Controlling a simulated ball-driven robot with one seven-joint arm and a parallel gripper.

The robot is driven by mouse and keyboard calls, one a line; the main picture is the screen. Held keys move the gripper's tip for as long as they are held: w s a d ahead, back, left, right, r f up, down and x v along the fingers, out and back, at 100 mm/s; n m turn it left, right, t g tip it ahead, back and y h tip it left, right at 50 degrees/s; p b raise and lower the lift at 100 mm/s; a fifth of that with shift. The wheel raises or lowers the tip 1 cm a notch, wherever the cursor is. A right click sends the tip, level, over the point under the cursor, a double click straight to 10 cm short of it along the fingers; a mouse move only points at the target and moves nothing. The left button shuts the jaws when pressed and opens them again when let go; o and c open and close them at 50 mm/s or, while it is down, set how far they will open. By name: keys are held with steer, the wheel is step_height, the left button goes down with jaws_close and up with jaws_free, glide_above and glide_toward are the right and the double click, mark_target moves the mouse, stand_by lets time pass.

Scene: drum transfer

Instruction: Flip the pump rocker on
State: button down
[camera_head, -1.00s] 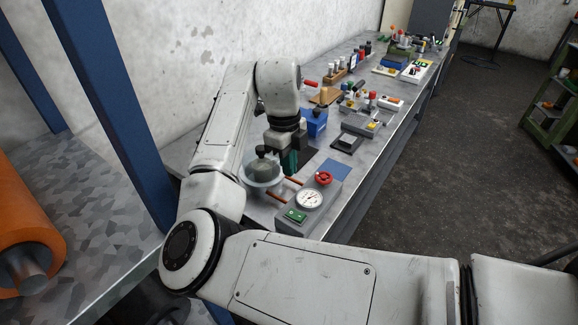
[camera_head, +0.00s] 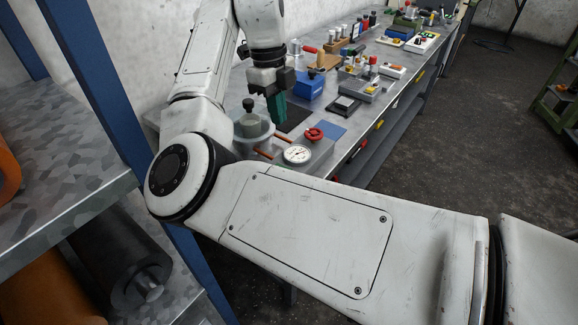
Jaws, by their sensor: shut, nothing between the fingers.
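The grey pump box (camera_head: 322,153) stands on the bench behind my forearm. It carries a white round gauge (camera_head: 297,154) and a red handwheel (camera_head: 315,134). The green rocker on its near face is hidden behind my arm. My gripper (camera_head: 277,119) has green fingers, shut and empty, pointing down above the bench. It is above and left of the box in the picture, apart from it.
A blue box (camera_head: 308,84) and a grey device (camera_head: 343,106) stand farther back. A blue shelf post (camera_head: 104,95) is at left.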

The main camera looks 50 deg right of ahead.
steer(key=f, duration=0.4)
steer(key=s+f+p, duration=0.1)
steer(key=f, duration=0.4)
steer(key=s+f, duration=0.1)
steer(key=f, duration=0.4)
